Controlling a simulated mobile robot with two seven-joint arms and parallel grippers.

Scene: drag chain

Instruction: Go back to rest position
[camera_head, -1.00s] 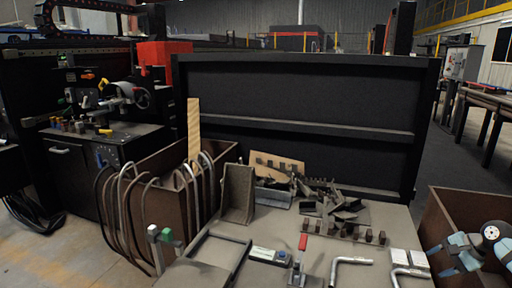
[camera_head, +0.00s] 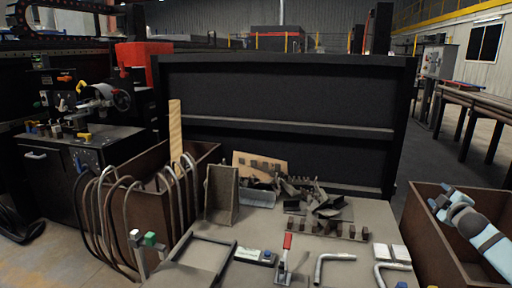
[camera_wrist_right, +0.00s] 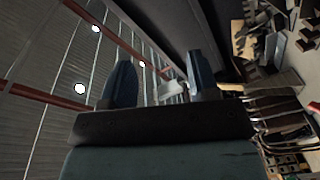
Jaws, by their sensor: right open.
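My right gripper (camera_head: 438,202) is at the right edge of the head view, over the brown bin there, with its light blue arm coming in from the right. In the right wrist view its two dark blue fingers (camera_wrist_right: 163,78) stand apart with nothing held between them. My left gripper is not in the head view.
A grey worktable (camera_head: 300,225) carries metal brackets (camera_head: 325,205), a red-handled clamp (camera_head: 285,258) and bent pipes (camera_head: 335,260). A brown bin (camera_head: 425,235) stands at right, another (camera_head: 150,165) with hanging hoses at left. A black panel (camera_head: 285,95) rises behind the table.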

